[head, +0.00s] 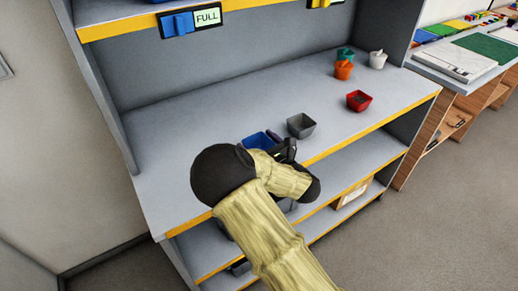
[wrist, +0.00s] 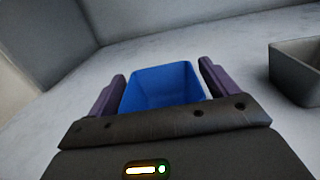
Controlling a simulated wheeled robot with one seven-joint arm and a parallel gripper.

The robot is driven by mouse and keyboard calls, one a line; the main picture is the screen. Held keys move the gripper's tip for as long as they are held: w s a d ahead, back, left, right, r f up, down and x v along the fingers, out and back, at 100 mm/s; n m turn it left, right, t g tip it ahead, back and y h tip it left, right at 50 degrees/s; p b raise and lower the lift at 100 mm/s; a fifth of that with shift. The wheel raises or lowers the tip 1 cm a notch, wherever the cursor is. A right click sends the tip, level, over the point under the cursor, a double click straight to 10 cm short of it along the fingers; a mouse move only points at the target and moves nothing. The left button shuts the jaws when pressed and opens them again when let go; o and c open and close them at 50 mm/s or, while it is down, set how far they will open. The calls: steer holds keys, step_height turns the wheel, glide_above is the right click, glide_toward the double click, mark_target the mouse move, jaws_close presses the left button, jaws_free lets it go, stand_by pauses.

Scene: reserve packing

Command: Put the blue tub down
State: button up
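The blue tub (wrist: 163,86) sits between the two purple fingers of my gripper (wrist: 162,88) in the wrist view, one finger close against each side. The gripper looks shut on it. In the head view the blue tub (head: 257,141) shows just past my gripper (head: 277,146), over the front part of the grey shelf (head: 190,125). My arm hides its lower part there. I cannot tell whether its base touches the shelf.
A dark grey tub (head: 301,125) stands just right of the blue tub. A red tub (head: 359,101) is farther right; orange (head: 343,70), teal (head: 345,55) and white (head: 377,60) tubs stand behind. The shelf's left side is clear. A yellow edge (head: 385,125) runs along the front.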

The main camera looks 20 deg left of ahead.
steer(key=c, duration=0.7)
steer(key=shift+c, duration=0.4)
step_height(320, 180, up, 10)
